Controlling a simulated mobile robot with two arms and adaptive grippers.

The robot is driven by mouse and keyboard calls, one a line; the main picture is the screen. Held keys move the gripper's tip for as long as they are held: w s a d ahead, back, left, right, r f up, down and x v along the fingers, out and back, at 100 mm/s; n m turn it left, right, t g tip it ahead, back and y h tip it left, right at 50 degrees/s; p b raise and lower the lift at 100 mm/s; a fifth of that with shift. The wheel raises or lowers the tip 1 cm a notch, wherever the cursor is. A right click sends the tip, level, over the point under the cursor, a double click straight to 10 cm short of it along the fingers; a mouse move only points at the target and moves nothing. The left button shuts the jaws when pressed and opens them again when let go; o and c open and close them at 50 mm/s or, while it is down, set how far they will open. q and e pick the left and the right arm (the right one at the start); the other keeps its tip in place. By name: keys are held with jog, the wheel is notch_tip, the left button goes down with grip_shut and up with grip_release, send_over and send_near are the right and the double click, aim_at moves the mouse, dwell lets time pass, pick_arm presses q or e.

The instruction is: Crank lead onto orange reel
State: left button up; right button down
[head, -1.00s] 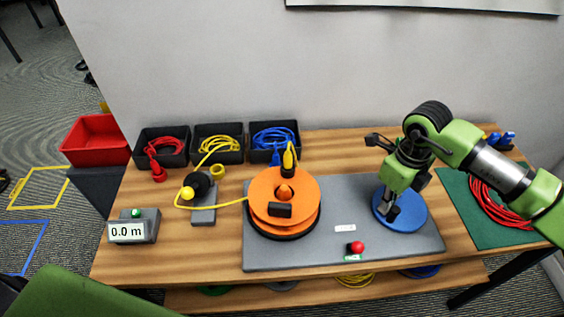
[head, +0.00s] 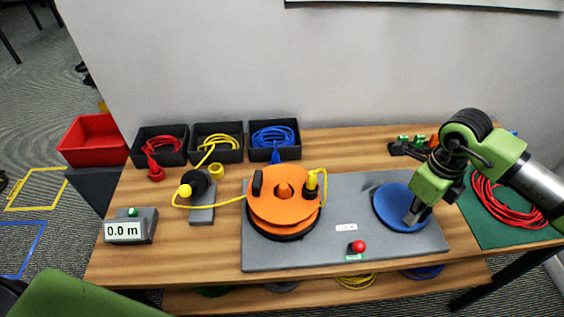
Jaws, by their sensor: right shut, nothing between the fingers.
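The orange reel (head: 268,212) stands on a grey base plate (head: 300,258). A yellow plug (head: 311,181) stands upright on the right of its top, and a black block sits at its back left. The yellow lead (head: 228,201) runs from the yellow bin past a black roller guide (head: 199,184) to the reel. A blue disc (head: 390,204) lies on the right of the same plate. My right gripper (head: 411,220) is shut and points down at the disc's front right; any crank handle there is hidden. My left gripper is not in view.
A meter (head: 125,231) reads 0.0 m. Bins with red, yellow and blue leads stand along the back; a red bin (head: 95,141) is at the left. A red button (head: 358,246) is on the plate's front. A red coil lies on a green mat (head: 482,229).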

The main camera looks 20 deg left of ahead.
jog(key=shift+w+d, duration=0.1)
jog(key=shift+d, duration=0.2)
jog(key=shift+a+r+p, duration=0.1)
jog(key=shift+r+p, duration=0.25)
jog(key=shift+r, duration=0.3)
notch_tip(320, 180, up, 4)
jog(key=shift+w+f+p, duration=0.1)
jog(key=shift+f+p, duration=0.15)
jog(key=shift+p, duration=0.7)
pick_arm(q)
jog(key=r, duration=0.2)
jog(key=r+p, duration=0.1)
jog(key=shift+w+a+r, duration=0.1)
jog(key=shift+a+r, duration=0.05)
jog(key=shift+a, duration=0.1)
pick_arm(e)
notch_tip(320, 180, up, 2)
jog(key=shift+r, duration=0.1)
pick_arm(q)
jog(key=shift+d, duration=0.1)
